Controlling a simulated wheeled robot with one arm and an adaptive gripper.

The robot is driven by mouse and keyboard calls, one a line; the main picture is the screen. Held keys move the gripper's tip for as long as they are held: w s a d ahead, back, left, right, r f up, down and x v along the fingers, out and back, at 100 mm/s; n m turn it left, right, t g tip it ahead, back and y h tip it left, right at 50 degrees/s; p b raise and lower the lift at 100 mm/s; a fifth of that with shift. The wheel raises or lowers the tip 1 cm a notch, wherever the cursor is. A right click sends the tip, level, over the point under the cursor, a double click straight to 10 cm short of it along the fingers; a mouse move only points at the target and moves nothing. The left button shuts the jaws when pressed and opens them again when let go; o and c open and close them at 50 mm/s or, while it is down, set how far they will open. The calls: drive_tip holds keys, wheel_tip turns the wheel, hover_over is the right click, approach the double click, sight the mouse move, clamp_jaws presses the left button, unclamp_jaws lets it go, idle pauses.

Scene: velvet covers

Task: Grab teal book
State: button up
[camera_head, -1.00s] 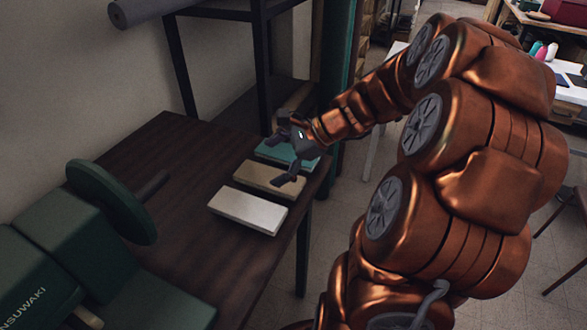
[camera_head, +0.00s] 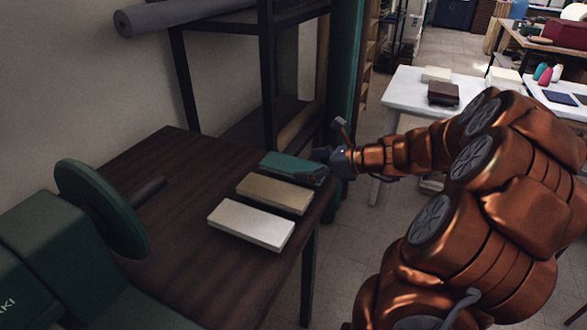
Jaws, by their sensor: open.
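The teal book (camera_head: 283,164) lies flat on the dark wooden table (camera_head: 175,185), at the back of a row of three books near the table's right edge. My gripper (camera_head: 325,153) is open at the right end of the teal book. One finger reaches over or beside the book's right end and the other sticks up above it. Whether the finger touches the book I cannot tell. The gripper hides a small part of the book's right end.
A tan book (camera_head: 274,194) and a white book (camera_head: 250,225) lie in front of the teal one. A green machine with a round wheel (camera_head: 103,208) stands at left. A dark metal frame (camera_head: 266,75) rises behind. A white table (camera_head: 405,98) stands beyond.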

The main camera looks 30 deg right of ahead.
sight(294, 168)
drive_tip(key=shift+x, duration=1.45)
drive_tip(key=c, duration=1.3)
